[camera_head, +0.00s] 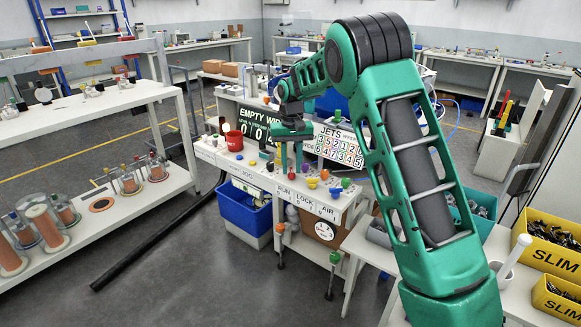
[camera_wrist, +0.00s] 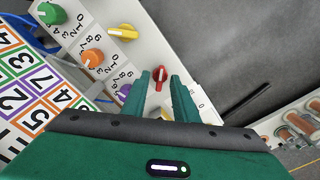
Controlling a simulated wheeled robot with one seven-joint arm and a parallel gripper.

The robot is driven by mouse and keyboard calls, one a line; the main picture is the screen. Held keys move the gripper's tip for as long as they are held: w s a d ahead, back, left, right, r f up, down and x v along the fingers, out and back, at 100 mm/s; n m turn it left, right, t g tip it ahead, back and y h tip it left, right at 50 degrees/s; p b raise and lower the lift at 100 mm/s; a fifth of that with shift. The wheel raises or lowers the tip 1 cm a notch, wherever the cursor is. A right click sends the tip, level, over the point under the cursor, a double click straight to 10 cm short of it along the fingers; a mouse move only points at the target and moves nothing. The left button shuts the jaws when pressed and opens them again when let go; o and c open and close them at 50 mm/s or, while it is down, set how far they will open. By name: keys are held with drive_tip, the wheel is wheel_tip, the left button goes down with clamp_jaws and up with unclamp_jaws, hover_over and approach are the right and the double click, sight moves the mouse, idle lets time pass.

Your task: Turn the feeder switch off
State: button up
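In the wrist view a red switch (camera_wrist: 160,76) with a raised handle sits on the white panel, framed between the tips of my gripper (camera_wrist: 163,82). The two green fingers are apart with nothing clearly held; I cannot tell whether they touch the switch. A yellow switch (camera_wrist: 124,32) is on the same panel, up and left. No feeder label is readable, so I cannot tell which switch is the feeder's. In the head view my gripper (camera_head: 291,152) points down over the white control bench (camera_head: 235,164), partly hiding its controls.
Green (camera_wrist: 50,13), orange (camera_wrist: 92,58) and purple (camera_wrist: 125,92) dials line the panel beside the red switch. A red mug (camera_head: 234,140) and the number board (camera_head: 340,146) stand near my gripper. A blue bin (camera_head: 243,211) is below. Open floor lies left of the bench.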

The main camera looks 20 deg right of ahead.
drive_tip(key=shift+c, duration=0.4)
clamp_jaws()
drive_tip(key=shift+n, duration=0.4)
drive_tip(key=n, duration=0.3)
drive_tip(key=shift+n, duration=0.4)
drive_tip(key=n, duration=0.4)
drive_tip(key=shift+r, duration=0.1)
drive_tip(key=n, duration=0.4)
drive_tip(key=shift+d+n, duration=0.1)
drive_tip(key=shift+n, duration=0.3)
drive_tip(key=n, duration=0.4)
drive_tip(key=shift+w, duration=0.1)
drive_tip(key=shift+d+r+n, duration=0.1)
drive_tip(key=shift+n, duration=0.2)
